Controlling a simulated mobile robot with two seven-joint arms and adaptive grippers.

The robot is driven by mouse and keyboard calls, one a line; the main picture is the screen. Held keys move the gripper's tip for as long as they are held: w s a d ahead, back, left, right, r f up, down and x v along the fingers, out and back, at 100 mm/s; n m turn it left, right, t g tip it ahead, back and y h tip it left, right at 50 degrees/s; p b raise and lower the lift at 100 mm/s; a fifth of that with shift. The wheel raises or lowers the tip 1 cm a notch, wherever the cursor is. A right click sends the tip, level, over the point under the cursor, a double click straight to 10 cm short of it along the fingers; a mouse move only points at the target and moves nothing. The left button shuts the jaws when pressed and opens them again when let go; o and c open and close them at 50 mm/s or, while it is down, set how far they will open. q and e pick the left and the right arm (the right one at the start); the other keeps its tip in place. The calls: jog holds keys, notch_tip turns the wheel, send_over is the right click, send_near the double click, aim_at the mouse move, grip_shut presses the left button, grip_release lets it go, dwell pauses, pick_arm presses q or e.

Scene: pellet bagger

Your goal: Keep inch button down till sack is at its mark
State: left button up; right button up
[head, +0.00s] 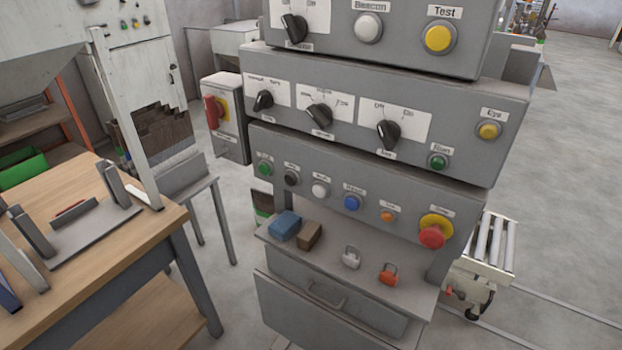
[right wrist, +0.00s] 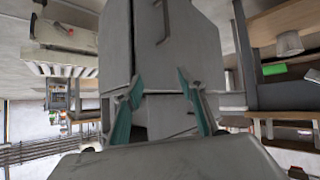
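The grey control console (head: 390,95) fills the middle of the head view. Its lowest button row has a green button (head: 264,169), a black button (head: 291,178), a white button (head: 319,189), a blue button (head: 352,202), an orange button (head: 387,215) and a red mushroom button (head: 432,236) on yellow. Most labels there are too small to read, so I cannot tell which is the inch button. I cannot make out the sack or its mark. My right gripper (right wrist: 158,88) is open and empty, facing the grey cabinet with a drawer handle. My left gripper is not in view.
Below the buttons, a shelf holds a blue block (head: 284,225), a brown block (head: 309,236) and two padlocks, grey (head: 351,258) and orange (head: 388,274). A wooden bench (head: 130,240) stands at left. A roller conveyor (head: 492,245) is at right.

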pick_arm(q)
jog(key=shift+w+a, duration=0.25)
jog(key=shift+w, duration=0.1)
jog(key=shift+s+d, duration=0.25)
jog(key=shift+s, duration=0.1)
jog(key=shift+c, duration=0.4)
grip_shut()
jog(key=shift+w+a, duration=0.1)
